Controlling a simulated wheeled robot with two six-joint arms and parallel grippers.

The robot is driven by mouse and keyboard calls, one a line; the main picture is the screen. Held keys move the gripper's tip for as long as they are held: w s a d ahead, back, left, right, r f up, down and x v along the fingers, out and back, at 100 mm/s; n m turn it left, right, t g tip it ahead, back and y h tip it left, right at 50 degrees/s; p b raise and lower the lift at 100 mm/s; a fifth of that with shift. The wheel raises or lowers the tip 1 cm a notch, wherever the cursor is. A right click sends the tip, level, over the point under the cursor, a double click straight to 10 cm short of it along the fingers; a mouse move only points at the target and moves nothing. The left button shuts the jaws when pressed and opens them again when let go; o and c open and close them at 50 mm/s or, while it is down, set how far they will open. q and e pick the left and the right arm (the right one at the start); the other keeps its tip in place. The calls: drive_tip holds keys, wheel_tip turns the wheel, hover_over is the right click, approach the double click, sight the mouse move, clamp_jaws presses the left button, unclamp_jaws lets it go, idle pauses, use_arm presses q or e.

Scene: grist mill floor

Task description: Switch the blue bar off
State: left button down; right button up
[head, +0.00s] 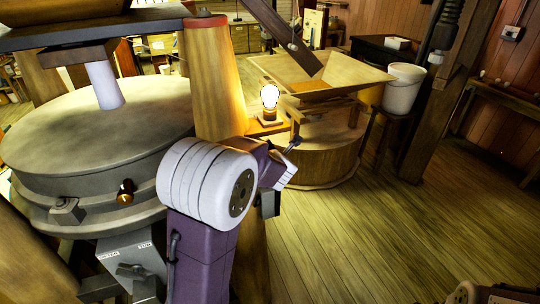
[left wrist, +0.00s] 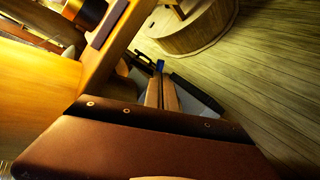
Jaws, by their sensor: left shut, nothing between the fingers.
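A small blue piece (left wrist: 160,65), which looks like the blue bar, shows in the left wrist view just beyond my fingertips. Most of it is hidden, and I cannot tell its position or whether the fingers touch it. My left gripper (left wrist: 161,82) is shut and empty, its two tan fingers side by side and pointing at the blue piece. In the head view my left arm reaches in front of the wooden post, and its white joint and wrist hide the blue bar.
A lit bulb (head: 269,96) stands beside the wooden post (head: 216,80). Millstone housing (head: 100,140) fills the left, with a grey box (head: 130,250) below. A wooden hopper (head: 335,72) sits over a round tub (head: 318,160); a white bucket (head: 403,88) is behind.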

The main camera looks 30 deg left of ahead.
use_arm(q)
drive_tip(key=x, duration=0.5)
drive_tip(key=shift+w+a+f, duration=0.1)
drive_tip(key=shift+w, duration=0.05)
drive_tip(key=f+m+g+p, duration=0.1)
drive_tip(key=p, duration=0.3)
drive_tip(key=w+d+f+m+g+y+p, duration=0.1)
drive_tip(key=p, duration=0.4)
drive_tip(key=shift+w+d+g+y, duration=0.1)
drive_tip(key=shift+w+g+y, duration=0.1)
drive_tip(key=shift+g+y, duration=0.1)
idle(0.6)
